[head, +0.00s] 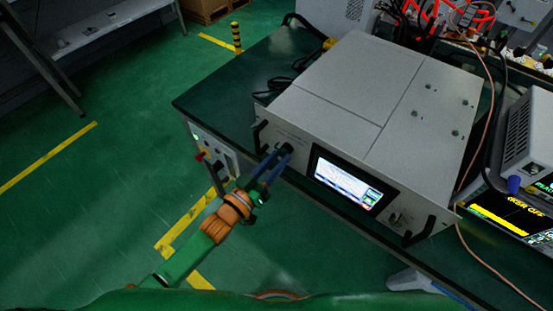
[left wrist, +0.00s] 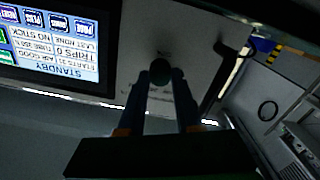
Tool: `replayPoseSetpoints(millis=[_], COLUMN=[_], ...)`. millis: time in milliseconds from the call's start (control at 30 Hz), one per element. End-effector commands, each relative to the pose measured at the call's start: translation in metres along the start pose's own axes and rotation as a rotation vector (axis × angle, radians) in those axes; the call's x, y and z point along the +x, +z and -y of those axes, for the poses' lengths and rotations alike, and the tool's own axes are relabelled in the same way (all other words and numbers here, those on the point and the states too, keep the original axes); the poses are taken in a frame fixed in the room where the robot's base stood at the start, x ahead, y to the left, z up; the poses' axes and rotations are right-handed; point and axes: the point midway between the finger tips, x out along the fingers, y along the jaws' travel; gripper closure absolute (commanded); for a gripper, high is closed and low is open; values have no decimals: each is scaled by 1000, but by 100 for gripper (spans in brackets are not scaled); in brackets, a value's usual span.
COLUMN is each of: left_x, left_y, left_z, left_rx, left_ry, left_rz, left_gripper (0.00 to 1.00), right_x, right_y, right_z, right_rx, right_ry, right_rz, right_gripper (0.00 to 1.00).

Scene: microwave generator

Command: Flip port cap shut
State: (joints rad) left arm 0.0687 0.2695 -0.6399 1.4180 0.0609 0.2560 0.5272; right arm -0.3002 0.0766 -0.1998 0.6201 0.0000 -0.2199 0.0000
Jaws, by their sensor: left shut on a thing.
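The microwave generator (head: 350,95) is a grey box on the green bench, with a lit screen (head: 345,183) on its front panel. My left gripper (head: 284,152) reaches the panel left of that screen, and its blue fingers cover most of the port there. In the left wrist view, a dark round port cap (left wrist: 160,71) sits between the fingertips of my left gripper (left wrist: 162,82), which is shut on it. The cap is against the panel; its hinge and the port opening are hidden or too dark to tell. My right gripper is not in view.
Black handles (head: 258,136) stick out at both ends of the generator's front. Cables and instruments (head: 520,140) crowd the right side.

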Motion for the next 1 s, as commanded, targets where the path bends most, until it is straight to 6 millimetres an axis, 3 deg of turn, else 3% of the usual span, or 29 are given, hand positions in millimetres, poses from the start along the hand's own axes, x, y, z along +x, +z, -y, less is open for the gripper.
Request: replayPoseSetpoints(millis=[33, 133, 467, 800, 1000], left_x=[0, 0, -4, -66, -71], left_y=[0, 0, 1, 2, 0], left_z=[0, 0, 0, 0, 0], left_rx=[-2, -2, 0, -1, 0], left_ry=[0, 0, -1, -1, 0], left_rz=[0, 0, 1, 2, 0], left_gripper=[64, 37, 37, 37, 37], right_x=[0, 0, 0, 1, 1], right_y=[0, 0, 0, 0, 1], right_z=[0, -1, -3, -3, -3], right_rx=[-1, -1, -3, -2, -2], right_ry=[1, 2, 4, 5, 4], right_rz=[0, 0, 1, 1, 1], right_gripper=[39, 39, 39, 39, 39])
